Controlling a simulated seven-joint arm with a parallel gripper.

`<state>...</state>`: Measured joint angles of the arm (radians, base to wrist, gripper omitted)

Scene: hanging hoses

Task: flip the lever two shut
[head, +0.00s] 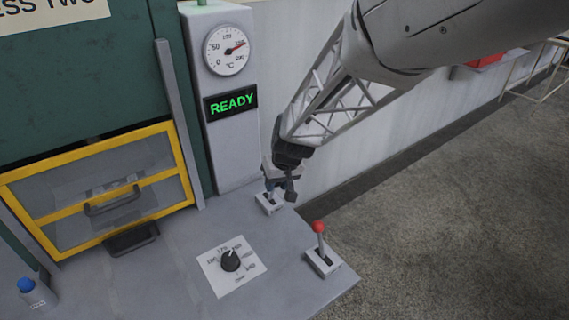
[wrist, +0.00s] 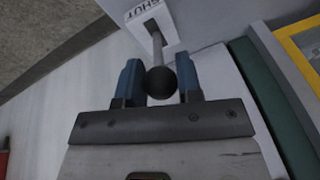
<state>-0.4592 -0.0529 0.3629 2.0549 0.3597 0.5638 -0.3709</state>
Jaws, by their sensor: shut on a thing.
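My gripper (head: 279,188) is at a lever at the back edge of the grey bench, beside the gauge post. In the wrist view its two blue fingers (wrist: 159,80) are closed on either side of the lever's round black knob (wrist: 161,83). The lever's pale shaft (wrist: 157,46) runs from the knob to a white base plate (wrist: 150,20) marked SHUT. In the head view the gripper hides most of this lever, and its base (head: 266,205) shows below. A second lever with a red knob (head: 318,227) stands upright at the bench's front right corner. I cannot read a number on either lever.
A black dial (head: 230,261) on a white plate sits on the bench. The post carries a round gauge (head: 227,50) and a green READY display (head: 231,103). A yellow-framed door (head: 105,185) with handles is at the left, with a blue button (head: 27,285) in front.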

